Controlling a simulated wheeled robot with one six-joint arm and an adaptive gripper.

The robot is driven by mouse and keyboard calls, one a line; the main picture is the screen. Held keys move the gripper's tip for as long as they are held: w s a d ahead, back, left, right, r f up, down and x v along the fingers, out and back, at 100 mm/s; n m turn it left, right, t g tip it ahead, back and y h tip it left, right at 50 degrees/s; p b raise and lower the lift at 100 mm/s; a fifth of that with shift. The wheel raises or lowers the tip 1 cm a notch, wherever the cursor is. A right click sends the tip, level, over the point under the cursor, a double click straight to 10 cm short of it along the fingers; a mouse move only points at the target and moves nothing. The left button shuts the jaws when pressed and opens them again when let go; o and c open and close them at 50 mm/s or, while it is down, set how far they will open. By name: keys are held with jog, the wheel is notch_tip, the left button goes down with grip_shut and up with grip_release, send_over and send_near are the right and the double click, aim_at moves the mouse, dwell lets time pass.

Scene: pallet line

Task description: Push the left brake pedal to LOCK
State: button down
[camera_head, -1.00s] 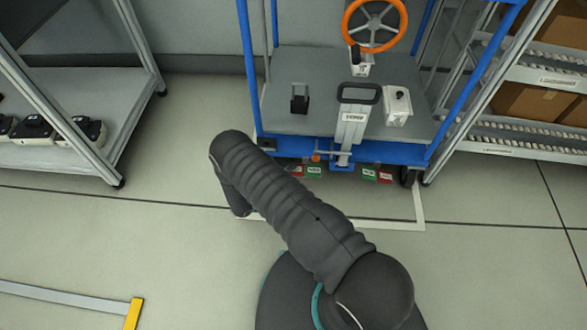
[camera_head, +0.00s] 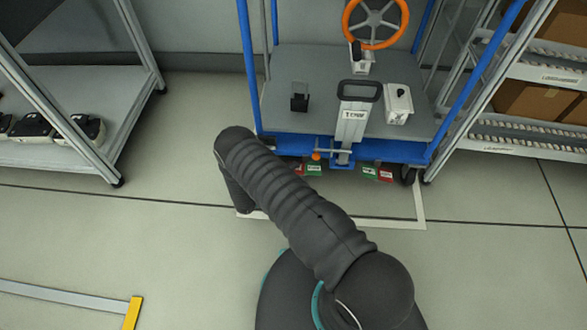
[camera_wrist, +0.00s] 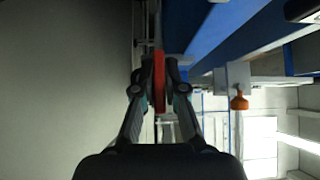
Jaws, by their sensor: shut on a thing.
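Under the front edge of the blue cart (camera_head: 385,150), the left brake pedal (camera_head: 314,170) shows a green label and a bit of red beside it, partly covered by my arm. A second pedal (camera_head: 370,173) with green and red labels sits to the right. In the wrist view, my gripper (camera_wrist: 159,76) has its fingers closed on both sides of a thin red part (camera_wrist: 159,84), which appears to be the left pedal seen edge-on. In the head view my gripper is hidden behind my arm. I cannot read the pedal's position.
An orange knob (camera_head: 316,155) hangs at the cart's front edge, close to the pedal; it also shows in the wrist view (camera_wrist: 239,101). A grey tow handle (camera_head: 354,115) stands mid-front. Racks flank the cart (camera_head: 125,100) (camera_head: 500,75). Open floor lies in front.

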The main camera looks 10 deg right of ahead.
jog(key=shift+f+n+h+b, duration=0.35)
jog(key=shift+f+b, duration=0.3)
jog(key=shift+b, duration=0.6)
jog(key=shift+n+t+h+b, duration=0.25)
jog(key=shift+n+t+b, duration=0.25)
jog(key=shift+b, duration=0.7)
jog(key=shift+r, duration=0.1)
jog(key=c, duration=1.2)
grip_release()
jog(key=shift+d, duration=0.1)
jog(key=shift+c, duration=0.2)
jog(key=v, duration=1.2)
